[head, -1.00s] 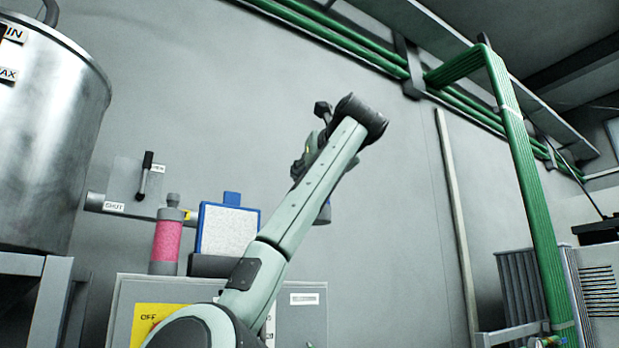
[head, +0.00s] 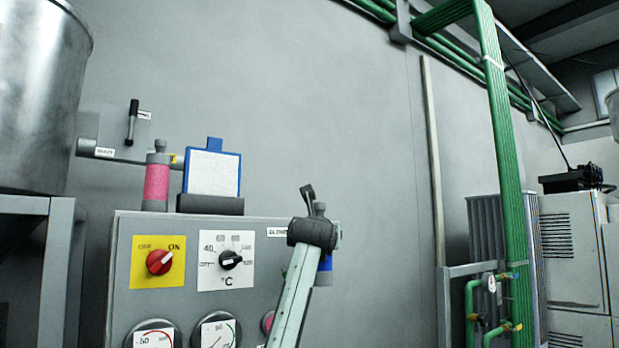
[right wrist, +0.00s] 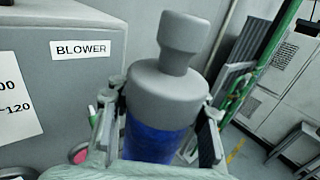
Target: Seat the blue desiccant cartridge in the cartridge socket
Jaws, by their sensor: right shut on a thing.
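My right gripper (head: 318,238) is low in the middle of the head view, at the right end of a grey control cabinet. It is shut on the blue desiccant cartridge (head: 325,266), which is partly hidden behind my arm. In the right wrist view the cartridge (right wrist: 155,140) has a blue body and a grey cap with a knob, between the two fingers (right wrist: 165,130). A similar pink cartridge (head: 156,184) stands upright at the cabinet's top left. I cannot make out an empty cartridge socket. My left gripper is not in view.
The control cabinet (head: 255,290) has a red knob (head: 159,262), a dial and gauges. A blue-framed white panel (head: 212,173) stands in a dark holder on top. A metal tank (head: 40,100) is at left. Green pipes (head: 495,130) and a white machine (head: 575,250) are at right.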

